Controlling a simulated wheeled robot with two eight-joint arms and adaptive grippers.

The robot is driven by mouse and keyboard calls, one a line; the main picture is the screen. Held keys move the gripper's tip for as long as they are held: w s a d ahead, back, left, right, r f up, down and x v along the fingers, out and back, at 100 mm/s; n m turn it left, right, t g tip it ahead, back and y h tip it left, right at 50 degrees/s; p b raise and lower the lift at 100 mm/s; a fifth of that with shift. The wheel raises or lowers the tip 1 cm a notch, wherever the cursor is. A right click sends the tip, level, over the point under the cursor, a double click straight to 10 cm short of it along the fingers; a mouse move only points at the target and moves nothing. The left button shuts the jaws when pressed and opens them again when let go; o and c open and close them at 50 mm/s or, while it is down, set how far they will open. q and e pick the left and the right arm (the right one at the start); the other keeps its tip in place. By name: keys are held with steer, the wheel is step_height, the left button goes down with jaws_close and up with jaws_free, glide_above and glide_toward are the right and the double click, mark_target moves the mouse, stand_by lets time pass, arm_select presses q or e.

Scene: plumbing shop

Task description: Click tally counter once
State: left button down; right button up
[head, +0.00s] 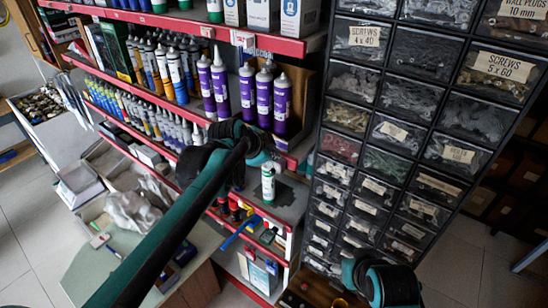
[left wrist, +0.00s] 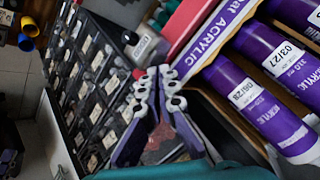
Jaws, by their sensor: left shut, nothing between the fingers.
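I cannot make out a tally counter in either view. A small brass-coloured round item (head: 340,302) shows at the bottom edge of the head view, too cut off to name. In the left wrist view my left gripper (left wrist: 159,72) is shut and empty. Its purple and grey fingers are in front of the gap between the drawer cabinet and the purple tubes. In the head view my left arm reaches up to the shelf and largely hides this gripper. A teal and black part of mine shows at the bottom right; no right fingers are visible.
Purple tubes (head: 282,104) stand on the red-edged shelf (head: 270,40). A black drawer cabinet (head: 316,150) with labelled small-parts drawers is to the right. Open floor (head: 460,265) lies at the right.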

arm_select(q)
steer(key=shift+f, duration=0.25)
steer(key=shift+r, duration=0.1)
steer(key=shift+r+p, duration=0.35)
steer(key=shift+r, duration=0.3)
steer(key=shift+r, duration=0.1)
step_height(320, 180, up, 6)
steer(key=p, duration=0.4)
stand_by(0.7)
